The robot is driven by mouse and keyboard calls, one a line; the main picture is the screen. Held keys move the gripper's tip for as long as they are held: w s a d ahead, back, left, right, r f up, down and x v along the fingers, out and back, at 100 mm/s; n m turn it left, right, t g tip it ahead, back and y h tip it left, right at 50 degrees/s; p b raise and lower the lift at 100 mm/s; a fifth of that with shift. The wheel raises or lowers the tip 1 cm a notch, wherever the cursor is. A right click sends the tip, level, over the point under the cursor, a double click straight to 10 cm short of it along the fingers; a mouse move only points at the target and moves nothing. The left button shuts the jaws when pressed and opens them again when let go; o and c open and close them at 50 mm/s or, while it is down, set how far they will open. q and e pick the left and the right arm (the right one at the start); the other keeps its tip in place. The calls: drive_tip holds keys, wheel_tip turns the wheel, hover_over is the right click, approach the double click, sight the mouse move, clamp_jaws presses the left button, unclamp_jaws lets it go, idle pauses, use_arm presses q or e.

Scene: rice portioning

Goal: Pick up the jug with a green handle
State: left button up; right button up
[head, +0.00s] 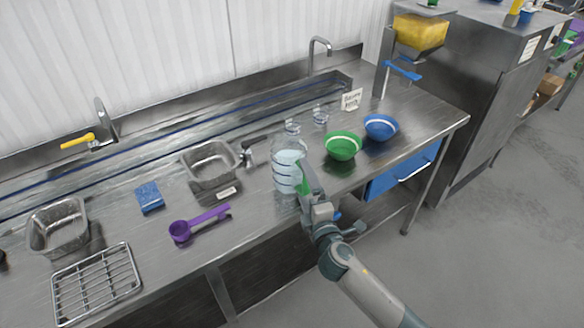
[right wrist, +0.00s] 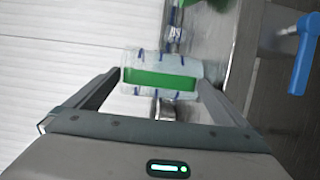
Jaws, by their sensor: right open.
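The jug (head: 287,168) is clear with blue bands and a green handle (head: 303,182). It stands on the steel counter (head: 260,205) near the front edge. My right gripper (head: 306,180) is at the handle side of the jug. In the right wrist view the jug (right wrist: 160,64) and its green handle (right wrist: 160,79) lie between the tips of my right gripper (right wrist: 160,82), which is open. Whether the fingers touch the handle cannot be told. My left gripper is not in view.
A green bowl (head: 342,148) and a blue bowl (head: 381,127) stand right of the jug. A steel container (head: 212,182), a purple scoop (head: 200,224), a blue sponge (head: 149,197) and a wire rack (head: 97,287) are to the left. Small clear containers (head: 320,115) stand behind.

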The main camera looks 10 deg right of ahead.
drive_tip(key=shift+w, duration=0.25)
drive_tip(key=c, duration=1.7)
drive_tip(key=shift+r, duration=0.1)
drive_tip(key=shift+c, duration=0.2)
drive_tip(key=shift+r, duration=0.3)
drive_tip(key=shift+r, duration=1.8)
drive_tip(key=d+r+b, duration=0.1)
drive_tip(key=d+r, duration=0.2)
drive_tip(key=d, duration=0.2)
drive_tip(key=s+d+r+b, duration=0.1)
drive_tip(key=d+r+b, duration=0.1)
drive_tip(key=d, duration=0.4)
drive_tip(key=shift+d+r, duration=0.25)
drive_tip(key=shift+r, duration=0.65)
drive_tip(key=shift+s, duration=0.1)
